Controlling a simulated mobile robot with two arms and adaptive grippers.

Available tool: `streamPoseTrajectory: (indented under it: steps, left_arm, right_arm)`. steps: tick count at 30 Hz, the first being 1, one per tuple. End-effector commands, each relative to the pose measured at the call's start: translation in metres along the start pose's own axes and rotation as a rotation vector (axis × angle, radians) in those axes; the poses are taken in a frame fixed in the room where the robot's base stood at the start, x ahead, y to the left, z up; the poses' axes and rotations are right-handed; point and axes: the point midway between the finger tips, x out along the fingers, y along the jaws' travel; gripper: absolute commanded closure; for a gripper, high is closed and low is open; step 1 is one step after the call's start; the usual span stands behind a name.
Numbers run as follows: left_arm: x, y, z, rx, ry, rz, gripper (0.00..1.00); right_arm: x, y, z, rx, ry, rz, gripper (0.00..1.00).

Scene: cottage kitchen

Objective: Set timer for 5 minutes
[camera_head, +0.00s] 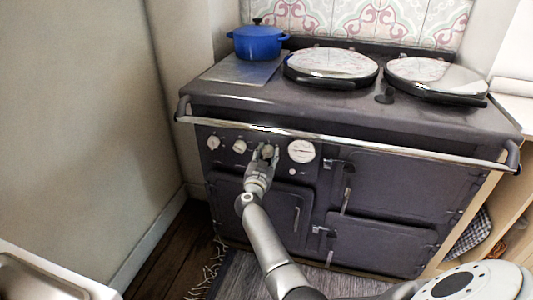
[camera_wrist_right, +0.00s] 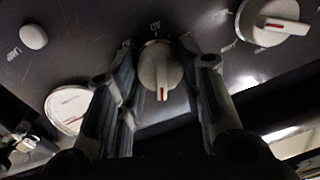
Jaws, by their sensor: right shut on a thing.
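The stove (camera_head: 330,170) is a dark range cooker with a row of white knobs on its upper front. My right gripper (camera_head: 264,152) is at the third knob from the left, just left of the round white dial (camera_head: 301,151). In the right wrist view this timer knob (camera_wrist_right: 160,68) is round and white with a red mark on its raised grip. The fingers of my right gripper (camera_wrist_right: 160,95) stand on either side of it, shut on it. Which printed value its mark points at cannot be read. My left gripper is not in view.
Two other knobs (camera_head: 213,142) (camera_head: 239,146) sit left of the held one. A chrome rail (camera_head: 340,138) runs above the panel. A blue pot (camera_head: 257,42) and two round lids (camera_head: 331,65) are on top. A wall is at left, a counter at lower left.

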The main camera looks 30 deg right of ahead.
Motion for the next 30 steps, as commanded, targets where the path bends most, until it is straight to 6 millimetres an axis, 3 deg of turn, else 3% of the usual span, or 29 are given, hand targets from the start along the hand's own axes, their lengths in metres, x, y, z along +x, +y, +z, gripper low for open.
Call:
streamPoseTrajectory:
  steps: [11,12,16,30]
  left_arm:
    - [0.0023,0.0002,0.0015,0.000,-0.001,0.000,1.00]
    - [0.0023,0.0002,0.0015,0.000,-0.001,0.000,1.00]
    - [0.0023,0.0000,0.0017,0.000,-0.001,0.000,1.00]
    - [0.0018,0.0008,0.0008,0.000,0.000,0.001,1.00]
  right_arm:
    - [-0.0005,0.0003,0.0014,0.018,-0.001,0.001,0.88]
    - [-0.0005,0.0003,0.0014,0.018,-0.001,0.001,0.59]
    - [-0.0004,0.0001,0.0011,0.017,-0.001,0.000,0.43]
    - [0.0000,0.0000,0.0003,0.015,0.001,0.000,0.43]
